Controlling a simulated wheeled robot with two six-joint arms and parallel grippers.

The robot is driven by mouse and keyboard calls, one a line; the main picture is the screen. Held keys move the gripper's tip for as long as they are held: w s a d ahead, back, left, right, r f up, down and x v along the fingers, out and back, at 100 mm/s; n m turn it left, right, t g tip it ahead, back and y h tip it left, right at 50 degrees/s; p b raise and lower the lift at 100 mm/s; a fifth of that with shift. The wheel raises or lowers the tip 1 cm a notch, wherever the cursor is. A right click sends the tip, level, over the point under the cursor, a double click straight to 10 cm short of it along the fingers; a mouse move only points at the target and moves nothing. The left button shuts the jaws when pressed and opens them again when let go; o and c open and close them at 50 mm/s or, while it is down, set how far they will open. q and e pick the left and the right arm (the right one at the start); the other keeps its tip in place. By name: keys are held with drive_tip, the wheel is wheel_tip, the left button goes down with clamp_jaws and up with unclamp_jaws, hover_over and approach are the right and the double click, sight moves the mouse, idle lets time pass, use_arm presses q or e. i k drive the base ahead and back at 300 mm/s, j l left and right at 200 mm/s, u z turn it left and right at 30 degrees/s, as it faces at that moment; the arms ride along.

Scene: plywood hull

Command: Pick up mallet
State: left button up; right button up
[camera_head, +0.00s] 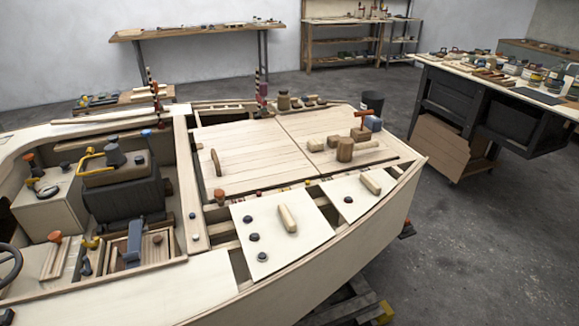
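A wooden mallet (345,150) with a round brown head lies on the pale deck panels towards the right end of the plywood hull (330,240). Neither of my grippers shows in the head view.
Pale handles (287,218) and dark knobs stand on the near panels. A black seat (125,185) fills the open cockpit at left. A dark bucket (372,102) stands beyond the hull.

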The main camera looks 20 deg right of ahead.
sight(346, 145)
drive_tip(key=l+u, duration=0.2)
drive_tip(key=l, duration=0.6)
drive_tip(key=l+u, duration=0.2)
drive_tip(key=l, duration=0.65)
drive_tip(key=k+l+u, duration=0.2)
drive_tip(key=l, duration=0.6)
drive_tip(key=i, duration=0.1)
